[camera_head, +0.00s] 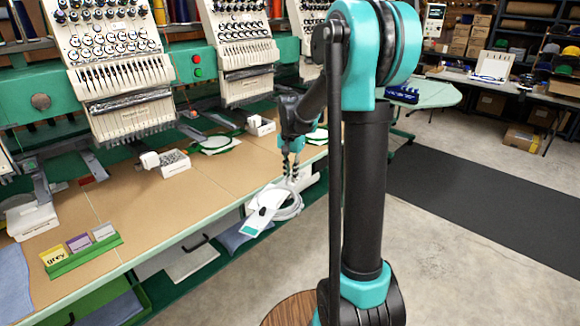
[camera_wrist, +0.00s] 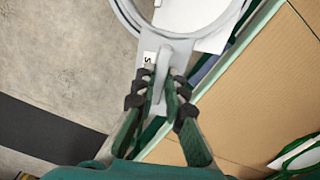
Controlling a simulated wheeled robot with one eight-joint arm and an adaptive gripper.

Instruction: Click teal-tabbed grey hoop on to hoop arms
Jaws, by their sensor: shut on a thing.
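The grey hoop (camera_head: 290,211) hangs from my gripper (camera_head: 291,176), beyond the front edge of the worktable in the head view. A flat white piece with a teal end (camera_head: 252,228) shows at the hoop; I cannot tell how the two join. In the wrist view, the ring of the hoop (camera_wrist: 128,14) is at the top, cut off by the frame. My gripper (camera_wrist: 160,84) is shut on the upright grip of its bracket, beside a small white label. Grey arms (camera_head: 94,165) show under the left machine head, apart from the hoop.
The tan worktable (camera_head: 130,203) holds a green card rack (camera_head: 83,254), small white boxes (camera_head: 174,163) and a green-rimmed hoop (camera_head: 216,145). Embroidery heads (camera_head: 110,60) stand over its back. Open drawers are below its front edge. Bare floor (camera_head: 430,235) and a dark mat lie right.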

